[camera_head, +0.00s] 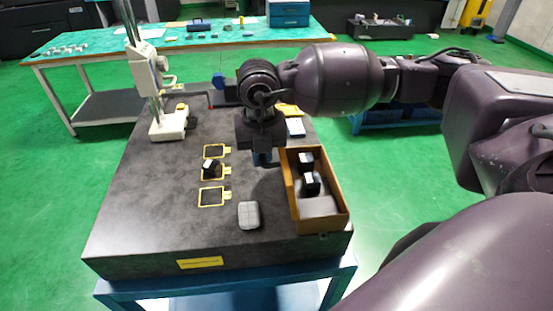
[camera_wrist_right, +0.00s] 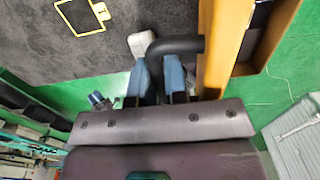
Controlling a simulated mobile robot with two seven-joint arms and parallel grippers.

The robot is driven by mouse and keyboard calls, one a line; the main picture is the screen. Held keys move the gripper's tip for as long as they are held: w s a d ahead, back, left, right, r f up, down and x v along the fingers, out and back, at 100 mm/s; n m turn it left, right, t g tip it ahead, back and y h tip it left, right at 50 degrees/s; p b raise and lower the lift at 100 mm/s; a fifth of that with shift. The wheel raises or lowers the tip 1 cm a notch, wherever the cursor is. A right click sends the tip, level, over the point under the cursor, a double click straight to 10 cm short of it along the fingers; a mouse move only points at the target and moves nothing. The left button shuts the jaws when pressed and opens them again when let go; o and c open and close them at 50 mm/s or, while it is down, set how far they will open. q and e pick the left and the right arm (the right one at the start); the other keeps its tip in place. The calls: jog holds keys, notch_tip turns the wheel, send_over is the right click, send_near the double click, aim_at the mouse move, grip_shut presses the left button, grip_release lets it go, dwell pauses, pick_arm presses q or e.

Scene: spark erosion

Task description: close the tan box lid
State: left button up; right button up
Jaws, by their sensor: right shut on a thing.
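The tan box (camera_head: 338,208) stands open at the right edge of the dark table, with black pieces (camera_head: 311,182) inside. I cannot make out its lid as a separate part. My right gripper (camera_head: 262,158) points down beside the box's left wall. In the right wrist view, its blue-grey fingers (camera_wrist_right: 158,80) are shut on a bent black bar (camera_wrist_right: 180,45). The bar reaches the tan box wall (camera_wrist_right: 215,50), and whether it is fixed there cannot be told. My left gripper is not in view.
A grey rounded case (camera_head: 249,215) lies left of the box. Yellow-outlined squares (camera_head: 212,197) mark the table, one with a black piece (camera_head: 210,166) on it. A white stand (camera_head: 168,125) rises at the back left. The front left of the table is clear.

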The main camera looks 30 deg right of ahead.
jog(key=shift+s+d+r, duration=0.1)
jog(key=shift+d+r, duration=0.25)
jog(key=shift+r, duration=0.05)
jog(key=shift+d+r, duration=0.1)
jog(key=shift+r, duration=0.05)
jog(key=shift+s+d+r+p, duration=0.35)
jog(key=shift+s+d, duration=0.05)
jog(key=shift+d, duration=0.3)
jog(key=shift+d, duration=0.1)
